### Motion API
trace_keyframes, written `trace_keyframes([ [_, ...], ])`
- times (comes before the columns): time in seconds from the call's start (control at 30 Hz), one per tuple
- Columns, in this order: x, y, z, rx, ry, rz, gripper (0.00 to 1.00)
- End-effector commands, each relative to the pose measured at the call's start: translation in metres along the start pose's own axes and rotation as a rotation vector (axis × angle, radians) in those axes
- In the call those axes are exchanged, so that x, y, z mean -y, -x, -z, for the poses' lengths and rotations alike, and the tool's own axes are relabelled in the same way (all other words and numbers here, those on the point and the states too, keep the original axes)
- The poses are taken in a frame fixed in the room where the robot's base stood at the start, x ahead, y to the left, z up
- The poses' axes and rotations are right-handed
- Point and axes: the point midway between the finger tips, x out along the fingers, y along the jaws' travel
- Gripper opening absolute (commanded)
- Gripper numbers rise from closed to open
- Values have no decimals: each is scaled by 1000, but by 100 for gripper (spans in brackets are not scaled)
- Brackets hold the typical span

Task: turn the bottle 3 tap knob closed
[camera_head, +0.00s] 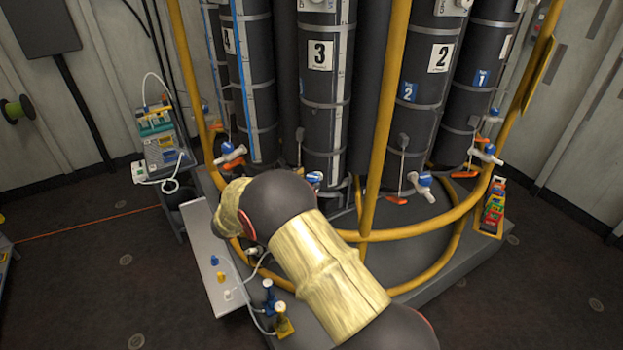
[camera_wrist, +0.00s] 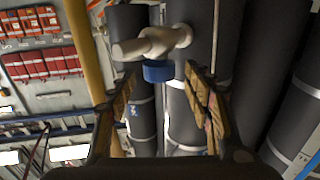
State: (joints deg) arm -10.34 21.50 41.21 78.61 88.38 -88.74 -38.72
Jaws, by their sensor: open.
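Bottle 3 (camera_head: 313,120) is a tall dark grey cylinder with a white "3" label, in the middle of the rosette in the head view. A small blue and white part of its tap (camera_head: 314,178) shows low on it, just above my arm. In the wrist view, a white tap body (camera_wrist: 150,44) with a blue knob (camera_wrist: 158,71) is at the upper middle. My gripper (camera_wrist: 160,76) is open, one finger on each side of the blue knob, with gaps visible. The depth between fingertips and knob is hard to tell. In the head view my arm hides the gripper.
Bottle 2 (camera_head: 430,90) and its tap (camera_head: 421,182) stand to the right. A yellow rail (camera_head: 388,110) rises right of bottle 3 and a curved yellow rail crosses in front. A grey side shelf (camera_head: 207,262) with small fittings is at lower left.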

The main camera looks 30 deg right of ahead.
Motion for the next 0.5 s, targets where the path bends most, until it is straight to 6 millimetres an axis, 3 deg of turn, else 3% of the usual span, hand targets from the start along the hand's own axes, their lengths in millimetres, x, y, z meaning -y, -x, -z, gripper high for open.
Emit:
trace_keyframes([
  [0.23,2,52,0,0,-1,4,51],
  [0.5,1,82,0,0,-1,0,51],
])
